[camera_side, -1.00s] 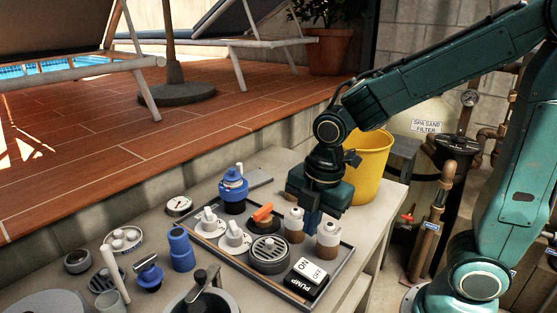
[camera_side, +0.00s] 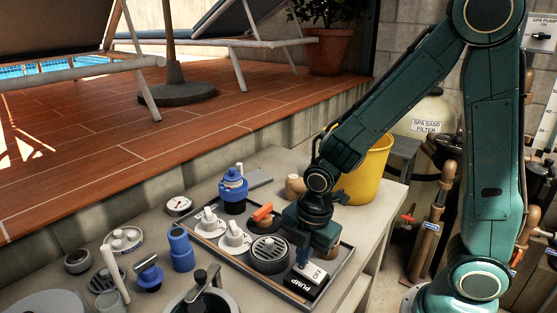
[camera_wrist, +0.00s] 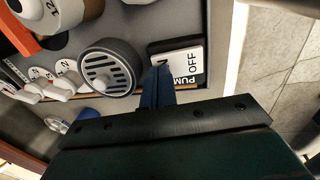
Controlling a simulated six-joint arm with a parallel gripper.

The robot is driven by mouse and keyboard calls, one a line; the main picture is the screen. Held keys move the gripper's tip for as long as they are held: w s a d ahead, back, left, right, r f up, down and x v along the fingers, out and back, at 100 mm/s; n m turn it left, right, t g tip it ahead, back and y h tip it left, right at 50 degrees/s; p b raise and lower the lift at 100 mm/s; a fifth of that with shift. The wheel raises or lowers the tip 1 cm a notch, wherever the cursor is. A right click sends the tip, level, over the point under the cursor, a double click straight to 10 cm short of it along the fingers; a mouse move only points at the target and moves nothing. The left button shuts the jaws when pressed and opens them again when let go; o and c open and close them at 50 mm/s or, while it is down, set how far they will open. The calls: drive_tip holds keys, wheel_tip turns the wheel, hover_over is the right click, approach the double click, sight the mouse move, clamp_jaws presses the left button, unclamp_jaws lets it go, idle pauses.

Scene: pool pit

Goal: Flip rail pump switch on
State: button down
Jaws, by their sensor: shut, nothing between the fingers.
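The pump switch (camera_side: 310,283) is a white rocker on a black base marked PUMP, at the front right end of the grey tray. My gripper (camera_side: 302,263) is shut and empty, pointing down at the ON half of the rocker. In the wrist view the closed blue fingertips (camera_wrist: 162,72) overlap the ON half of the switch (camera_wrist: 188,62) and hide most of its lettering; OFF is readable. The tips look at or very near the rocker surface; contact and the rocker's tilt cannot be told clearly.
A round grey grille (camera_side: 269,253) stands just left of the switch. White-handled valves (camera_side: 234,236), an orange handle (camera_side: 263,212) and a brown-and-white bottle-like piece (camera_side: 294,187) are behind. A yellow bucket (camera_side: 371,165) stands behind my arm. A wall switch panel (camera_side: 541,35) is at upper right.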

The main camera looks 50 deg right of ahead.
drive_tip(key=shift+f, duration=0.15)
idle(0.3)
drive_tip(key=shift+w+f+g, duration=0.1)
drive_tip(key=shift+f+g, duration=0.05)
drive_tip(key=shift+g, duration=0.45)
drive_tip(key=shift+s, duration=0.2)
drive_tip(key=shift+s+r, duration=0.3)
drive_tip(key=shift+s, duration=0.2)
drive_tip(key=shift+r, duration=0.1)
wheel_tip(320, 180, up, 14)
drive_tip(key=w, duration=0.2)
idle(0.7)
drive_tip(key=shift+s, duration=0.15)
